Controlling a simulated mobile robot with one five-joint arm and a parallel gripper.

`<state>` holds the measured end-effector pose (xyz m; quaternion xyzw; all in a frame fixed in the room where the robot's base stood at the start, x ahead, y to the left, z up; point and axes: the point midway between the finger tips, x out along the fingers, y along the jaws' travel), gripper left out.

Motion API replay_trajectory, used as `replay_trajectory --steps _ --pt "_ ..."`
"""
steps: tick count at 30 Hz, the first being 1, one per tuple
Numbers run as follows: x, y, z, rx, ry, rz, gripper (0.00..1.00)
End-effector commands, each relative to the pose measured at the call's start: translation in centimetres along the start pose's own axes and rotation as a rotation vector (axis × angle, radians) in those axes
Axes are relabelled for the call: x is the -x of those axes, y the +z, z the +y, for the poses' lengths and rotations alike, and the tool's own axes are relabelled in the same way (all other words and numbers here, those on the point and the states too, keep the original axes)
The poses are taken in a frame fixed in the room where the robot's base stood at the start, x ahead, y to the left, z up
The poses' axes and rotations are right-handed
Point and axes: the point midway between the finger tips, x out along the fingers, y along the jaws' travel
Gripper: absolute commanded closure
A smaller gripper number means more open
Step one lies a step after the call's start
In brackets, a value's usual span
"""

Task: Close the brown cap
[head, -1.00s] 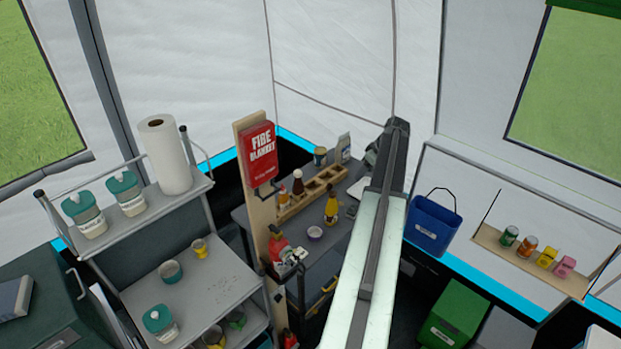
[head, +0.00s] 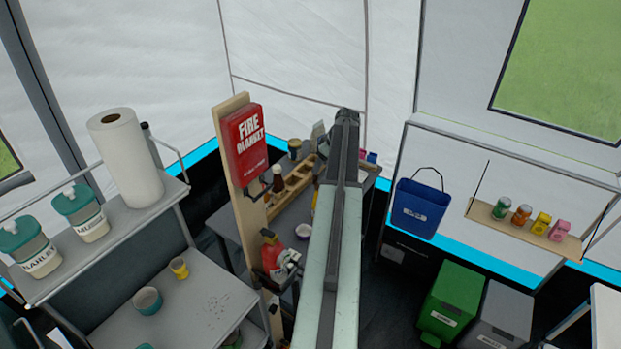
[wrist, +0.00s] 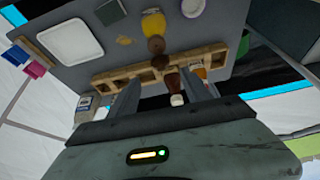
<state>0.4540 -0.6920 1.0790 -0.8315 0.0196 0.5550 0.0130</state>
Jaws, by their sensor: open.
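In the wrist view, a yellow bottle (wrist: 152,22) stands on the grey table (wrist: 215,35). A brown cap (wrist: 156,45) shows at its top, with a second brown round part (wrist: 160,62) beside it; I cannot tell how they join. My gripper (wrist: 158,80) is open and empty, its two fingers apart on either side of the picture's middle. The brown parts show beyond the fingertips, apart from them. In the head view, my arm hides most of the yellow bottle, and I cannot make out the fingers.
A wooden rack (head: 290,190) on the table holds a brown bottle (head: 277,178) with a white cap. The fire blanket board (head: 238,200) stands upright left of my arm. A shelf trolley (head: 200,310) is further left. A blue bucket (head: 420,210) hangs to the right.

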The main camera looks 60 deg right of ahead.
Motion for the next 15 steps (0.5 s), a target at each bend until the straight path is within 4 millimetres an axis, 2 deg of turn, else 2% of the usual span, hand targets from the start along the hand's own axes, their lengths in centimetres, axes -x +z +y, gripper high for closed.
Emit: replay_trajectory --steps 10,15 --pt "-6.2 -0.1 -0.3 0.008 -0.003 0.000 0.43" --pt "-7.9 -0.3 -0.4 0.007 -0.003 0.000 0.43"
